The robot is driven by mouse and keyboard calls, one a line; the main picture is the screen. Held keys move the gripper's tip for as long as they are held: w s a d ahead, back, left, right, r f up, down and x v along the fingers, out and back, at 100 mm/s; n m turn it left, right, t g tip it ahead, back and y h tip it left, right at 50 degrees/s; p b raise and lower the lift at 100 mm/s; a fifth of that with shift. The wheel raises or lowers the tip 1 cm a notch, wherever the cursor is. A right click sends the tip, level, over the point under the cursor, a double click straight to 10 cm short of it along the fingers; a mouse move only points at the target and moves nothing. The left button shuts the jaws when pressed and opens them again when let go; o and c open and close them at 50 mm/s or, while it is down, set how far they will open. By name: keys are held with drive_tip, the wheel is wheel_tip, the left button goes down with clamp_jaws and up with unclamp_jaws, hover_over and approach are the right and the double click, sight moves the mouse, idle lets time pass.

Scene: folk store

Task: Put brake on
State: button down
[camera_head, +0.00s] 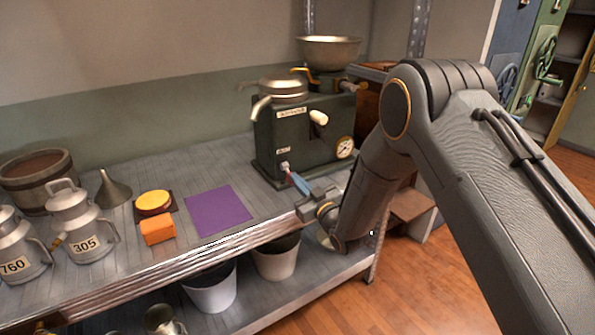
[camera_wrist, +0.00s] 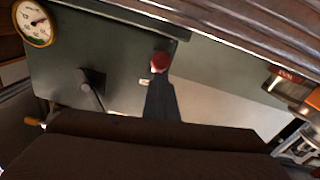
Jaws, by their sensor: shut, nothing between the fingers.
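A dark green machine (camera_head: 290,135) stands on the grey shelf, with a round gauge and small white labels on its front. At its lower left front is a small knob (camera_head: 284,166), pale with some red; in the wrist view it shows as a red knob (camera_wrist: 160,62). I cannot read the label beside it or tell the brake's position. My gripper (camera_head: 296,179) reaches this knob from the front right; its narrow fingers (camera_wrist: 162,84) are shut and empty. Their tips are at or very close to the knob; contact cannot be told.
Metal pans (camera_head: 330,52) sit on top. A purple mat (camera_head: 218,210), an orange block (camera_head: 157,229) and milk cans (camera_head: 86,225) lie to the left. Pale buckets (camera_head: 277,262) stand below.

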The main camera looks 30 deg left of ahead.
drive_tip(key=shift+d+f, duration=0.2)
drive_tip(key=shift+f, duration=0.35)
drive_tip(key=shift+d+r+p, duration=0.2)
drive_tip(key=shift+r+p, duration=0.25)
drive_tip(key=s+v, duration=0.1)
drive_tip(key=v, duration=1)
drive_tip(key=shift+a+r, duration=0.25)
drive_tip(key=shift+r, duration=0.45)
